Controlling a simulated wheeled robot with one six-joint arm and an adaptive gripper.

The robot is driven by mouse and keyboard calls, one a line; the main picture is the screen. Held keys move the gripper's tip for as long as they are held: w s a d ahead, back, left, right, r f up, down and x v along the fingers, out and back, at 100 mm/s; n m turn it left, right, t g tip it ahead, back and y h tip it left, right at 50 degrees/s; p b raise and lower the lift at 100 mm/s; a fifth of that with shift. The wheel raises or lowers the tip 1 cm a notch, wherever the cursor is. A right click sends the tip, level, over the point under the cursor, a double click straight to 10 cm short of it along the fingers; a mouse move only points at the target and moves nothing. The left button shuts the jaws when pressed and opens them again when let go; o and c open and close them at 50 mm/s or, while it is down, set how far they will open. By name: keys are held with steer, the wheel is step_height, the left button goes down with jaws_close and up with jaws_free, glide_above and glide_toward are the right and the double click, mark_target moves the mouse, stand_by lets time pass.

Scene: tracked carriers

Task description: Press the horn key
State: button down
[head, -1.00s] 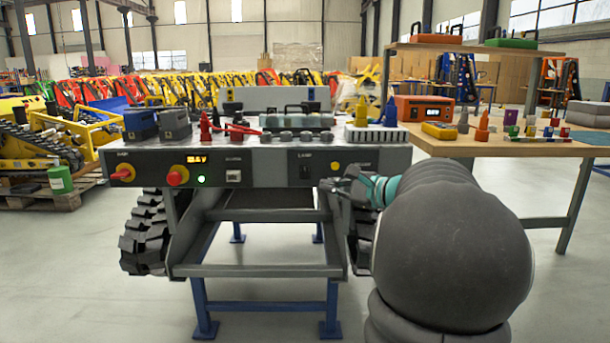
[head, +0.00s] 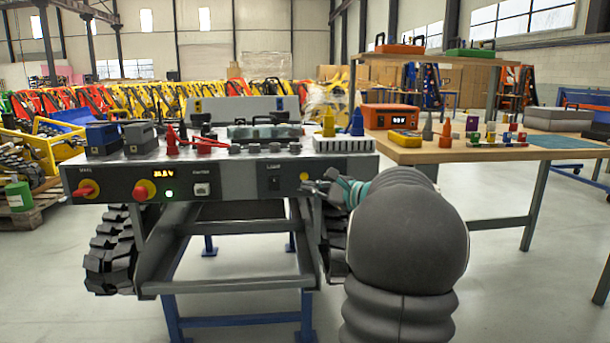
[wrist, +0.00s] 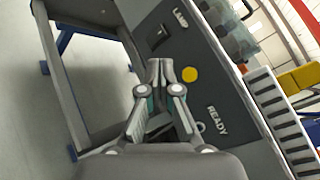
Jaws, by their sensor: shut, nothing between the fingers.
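The front panel (head: 228,186) of the tracked carrier carries the controls. A round yellow button (head: 305,176) sits right of the black lamp switch (head: 273,182); I see no horn label, but this may be the horn key. My gripper (head: 309,187) is shut and empty, just below the yellow button. In the wrist view my closed fingertips (wrist: 161,66) are beside the yellow button (wrist: 190,74), on its left, apart from it in the picture. Whether they touch the panel I cannot tell. The READY label (wrist: 217,120) shows there; my arm hides the panel's right end in the head view.
Left on the panel are two red knobs (head: 86,189) (head: 144,190), a display (head: 163,173) and a lit green lamp (head: 169,194). A white ribbed block (head: 344,145) stands on top. A wooden table (head: 450,152) with tools is at right. The floor in front is clear.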

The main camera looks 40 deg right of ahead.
steer(key=shift+w+d+p, duration=0.3)
steer(key=shift+w+d, duration=0.15)
steer(key=shift+w, duration=0.3)
steer(key=shift+w+d+p, duration=0.3)
steer(key=shift+w+d, duration=0.1)
steer(key=shift+w, duration=0.3)
steer(key=shift+w+d+p, duration=0.3)
steer(key=shift+w+d, duration=0.15)
steer(key=shift+w, duration=0.3)
steer(key=shift+w, duration=0.1)
steer(key=shift+w+d, duration=0.2)
steer(key=shift+w, duration=0.1)
steer(key=shift+w+d, duration=0.2)
steer(key=shift+w, duration=0.1)
stand_by(0.6)
steer(key=shift+s, duration=0.1)
steer(key=shift+s+a+b, duration=0.3)
steer(key=shift+s+a, duration=0.1)
steer(key=shift+s, duration=0.2)
steer(key=shift+s+a+b, duration=0.4)
steer(key=shift+s+a, duration=0.05)
steer(key=shift+s, duration=0.25)
steer(key=shift+s+a+b, duration=0.4)
steer(key=shift+s+b, duration=0.05)
steer(key=shift+s, duration=0.25)
steer(key=shift+s+a+b, duration=0.4)
steer(key=shift+s+a, duration=0.05)
steer(key=shift+s, duration=0.25)
